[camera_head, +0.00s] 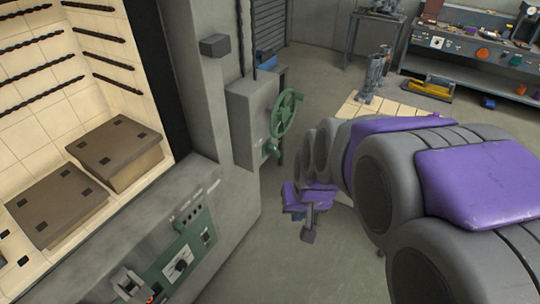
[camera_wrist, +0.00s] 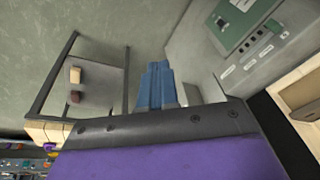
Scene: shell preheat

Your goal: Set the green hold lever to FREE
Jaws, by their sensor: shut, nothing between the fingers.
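A green handwheel (camera_head: 286,115) is mounted on a grey box on the furnace's right side. A small green piece (camera_head: 270,147) sits just below and left of the wheel; I cannot tell whether it is the hold lever. A green control panel (camera_head: 180,262) with knobs and switches is on the furnace front; part of it also shows in the wrist view (camera_wrist: 240,28). No FREE marking is readable. My gripper (camera_head: 309,237) is shut and empty, pointing down over open floor, below and right of the wheel and apart from it.
The open furnace chamber (camera_head: 50,143) at left holds two brown blocks (camera_head: 115,150) (camera_head: 58,205). A workbench (camera_head: 470,50) with tools stands at the back right. A blue object (camera_wrist: 156,88) shows in the wrist view. The floor between furnace and arm is clear.

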